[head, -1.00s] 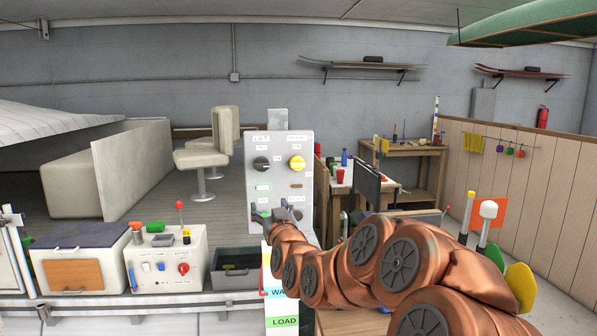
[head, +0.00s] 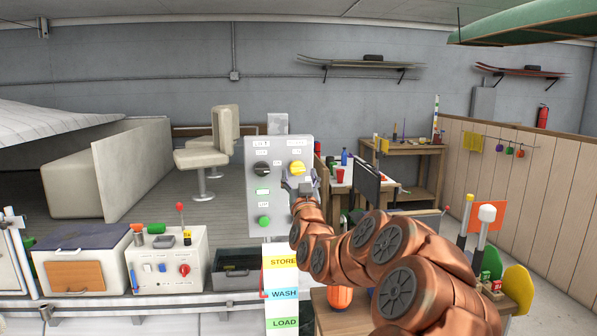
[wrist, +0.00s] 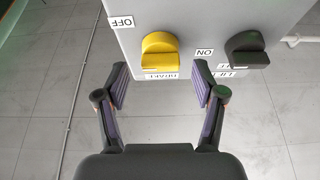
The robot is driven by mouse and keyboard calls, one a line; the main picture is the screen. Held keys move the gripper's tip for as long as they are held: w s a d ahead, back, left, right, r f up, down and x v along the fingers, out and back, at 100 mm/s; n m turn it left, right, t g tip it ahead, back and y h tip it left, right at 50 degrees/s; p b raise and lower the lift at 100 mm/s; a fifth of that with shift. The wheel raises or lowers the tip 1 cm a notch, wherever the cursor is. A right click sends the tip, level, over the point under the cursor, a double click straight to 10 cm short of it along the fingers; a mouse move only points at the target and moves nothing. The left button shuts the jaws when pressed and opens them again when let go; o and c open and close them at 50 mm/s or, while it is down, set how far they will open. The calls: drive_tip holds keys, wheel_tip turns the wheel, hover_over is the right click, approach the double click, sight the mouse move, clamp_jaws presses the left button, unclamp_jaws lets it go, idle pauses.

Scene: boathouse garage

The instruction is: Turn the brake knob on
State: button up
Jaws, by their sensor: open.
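The yellow knob (head: 297,168) is at the upper right of the grey control panel (head: 282,222). In the wrist view the picture is upside down, and the yellow knob (wrist: 160,48) has a BRAKE label by it, with OFF on its left and ON on its right. Its pointer setting is hard to tell. My gripper (head: 301,184) is just below the yellow knob in the head view. In the wrist view my gripper (wrist: 160,84) is open and empty, its fingertips spread to either side of the knob's line, short of it.
A black knob (head: 262,168) sits beside the yellow one on the panel; it also shows in the wrist view (wrist: 246,48). A green button (head: 264,221) is lower on the panel. A STORE, WASH, LOAD board (head: 282,294) stands below. A desk with a monitor (head: 366,184) is right.

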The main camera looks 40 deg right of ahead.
drive_tip(key=shift+w+d+r, duration=0.15)
drive_tip(key=shift+w+d, duration=0.2)
drive_tip(key=shift+w, duration=0.15)
drive_tip(key=c, duration=1.1)
